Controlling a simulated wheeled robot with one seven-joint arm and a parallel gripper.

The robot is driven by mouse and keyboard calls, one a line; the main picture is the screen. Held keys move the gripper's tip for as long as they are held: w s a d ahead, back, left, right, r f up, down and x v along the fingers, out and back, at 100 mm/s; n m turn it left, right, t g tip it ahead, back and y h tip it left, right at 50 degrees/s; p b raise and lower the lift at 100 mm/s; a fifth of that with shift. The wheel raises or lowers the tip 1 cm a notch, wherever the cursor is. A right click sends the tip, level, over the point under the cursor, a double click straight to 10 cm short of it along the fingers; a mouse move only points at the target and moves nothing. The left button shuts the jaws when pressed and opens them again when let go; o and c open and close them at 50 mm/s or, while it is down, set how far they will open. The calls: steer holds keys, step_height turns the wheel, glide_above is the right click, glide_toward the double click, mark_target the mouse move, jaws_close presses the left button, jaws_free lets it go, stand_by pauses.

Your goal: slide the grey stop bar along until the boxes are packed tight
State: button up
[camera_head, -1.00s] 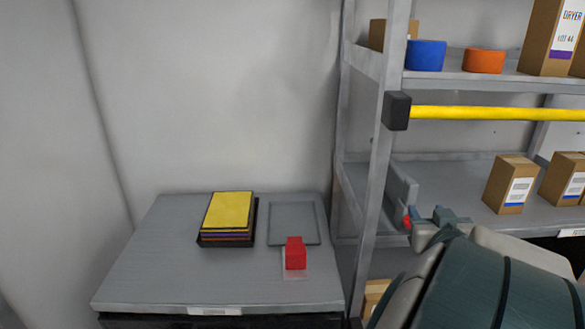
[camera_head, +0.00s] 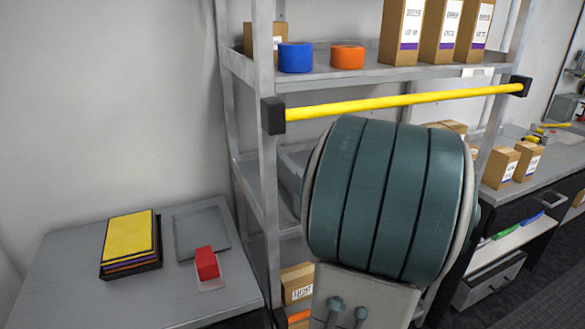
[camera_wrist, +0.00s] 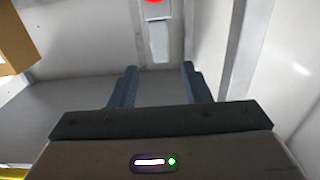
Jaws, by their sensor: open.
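The grey stop bar seems to be the upright grey piece (camera_head: 291,166) at the left end of the middle shelf, partly hidden by my arm. In the wrist view a narrow light-grey piece (camera_wrist: 158,38) with a red spot above it shows beyond my gripper (camera_wrist: 158,68); I cannot tell whether it is part of the bar. My gripper is open, with nothing seen between its fingers. A cardboard box (camera_wrist: 14,42) is at the upper left of the wrist view. Box tops (camera_head: 450,127) show behind my arm in the head view, which hides my gripper there.
A yellow rail (camera_head: 400,101) crosses the rack front above the middle shelf. The top shelf holds blue (camera_head: 296,57) and orange (camera_head: 347,56) rolls and several boxes. A side table (camera_head: 70,270) at left carries a yellow-topped stack and a red block.

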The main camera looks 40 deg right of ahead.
steer(key=p+x, duration=0.2)
steer(key=x, duration=0.7)
steer(key=shift+w, duration=0.15)
steer(key=shift+c, duration=0.3)
steer(key=shift+d, duration=0.1)
jaws_close()
